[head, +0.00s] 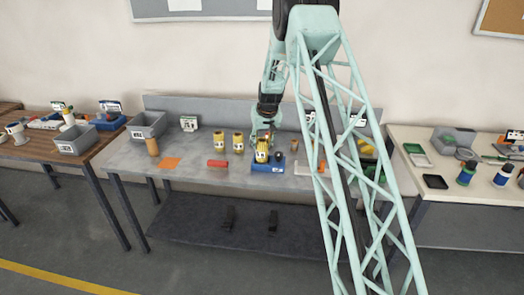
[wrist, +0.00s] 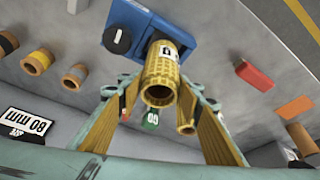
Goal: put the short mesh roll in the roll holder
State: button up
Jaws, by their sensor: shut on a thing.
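A yellow mesh roll (head: 262,151) with a label stands upright between the fingers of my gripper (head: 264,136). It also shows in the wrist view (wrist: 162,88), with its open tube end facing the camera. My gripper is shut on it. In the wrist view the holder (wrist: 128,18), with a black knob, is just past the roll's far end. I cannot tell whether the roll touches the holder or is seated in it.
Two more yellow rolls (head: 219,143) (head: 238,142) stand left of my gripper. A red block (head: 217,163) and an orange sheet (head: 170,162) lie left of the holder. A grey bin (head: 148,124) stands at the bench's left end. My lattice arm link hides the bench's right part.

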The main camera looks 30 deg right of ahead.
aim_at(262, 149)
jog(key=shift+f, duration=1.8)
jog(key=shift+f, duration=0.15)
jog(key=o, duration=1.3)
jog(key=shift+v, duration=6.15)
